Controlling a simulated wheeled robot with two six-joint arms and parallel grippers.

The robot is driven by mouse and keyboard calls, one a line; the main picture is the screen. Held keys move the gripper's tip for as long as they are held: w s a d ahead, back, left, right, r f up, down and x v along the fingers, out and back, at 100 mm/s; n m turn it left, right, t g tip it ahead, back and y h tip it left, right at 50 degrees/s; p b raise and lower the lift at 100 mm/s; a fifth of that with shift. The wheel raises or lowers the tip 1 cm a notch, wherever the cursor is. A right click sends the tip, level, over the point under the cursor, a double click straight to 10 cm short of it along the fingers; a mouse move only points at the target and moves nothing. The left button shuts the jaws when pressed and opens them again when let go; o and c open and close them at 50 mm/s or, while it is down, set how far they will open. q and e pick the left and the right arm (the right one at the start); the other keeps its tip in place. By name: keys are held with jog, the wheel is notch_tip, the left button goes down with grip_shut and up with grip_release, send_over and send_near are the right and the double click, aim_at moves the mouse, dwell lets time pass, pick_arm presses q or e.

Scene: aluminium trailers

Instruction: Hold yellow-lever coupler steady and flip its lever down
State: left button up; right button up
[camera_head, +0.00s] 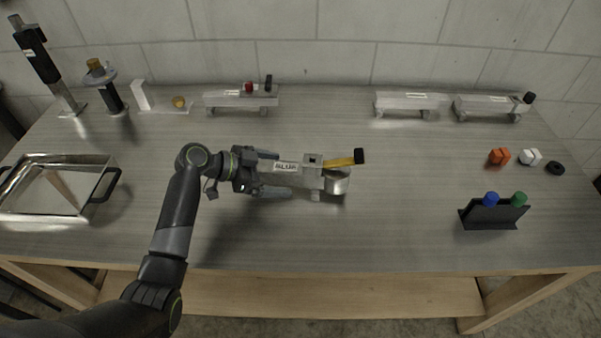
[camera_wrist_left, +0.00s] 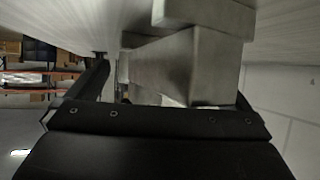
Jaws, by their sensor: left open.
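The yellow-lever coupler (camera_head: 308,179) lies mid-table in the head view, a pale metal body with a label and a rounded end at the right. Its yellow lever (camera_head: 342,163) with a black tip points right, with the tip slightly raised. My left gripper (camera_head: 281,172) comes from the left and is open, with its fingers on either side of the coupler's left part. In the left wrist view the grey metal body (camera_wrist_left: 190,65) fills the space ahead of the gripper. Whether the fingers touch it is unclear. My right gripper is not in view.
A red-knobbed coupler (camera_head: 240,100) and two more couplers (camera_head: 408,103) (camera_head: 488,106) stand at the back. A metal tray (camera_head: 100,209) is at left. A black holder (camera_head: 490,217) with blue and green knobs is at right. The table front is clear.

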aim_at(288, 178)
pick_arm(q)
jog(key=x, duration=0.4)
jog(key=shift+s+f, duration=0.15)
jog(key=shift+s, duration=0.15)
jog(key=shift+w+d+f, duration=0.35)
jog(key=shift+w+d, duration=0.1)
jog(key=shift+w, duration=0.05)
jog(key=shift+r, duration=0.1)
jog(key=shift+s, duration=0.1)
jog(key=shift+c, duration=0.6)
jog(key=shift+r, duration=0.1)
jog(key=c, duration=1.6)
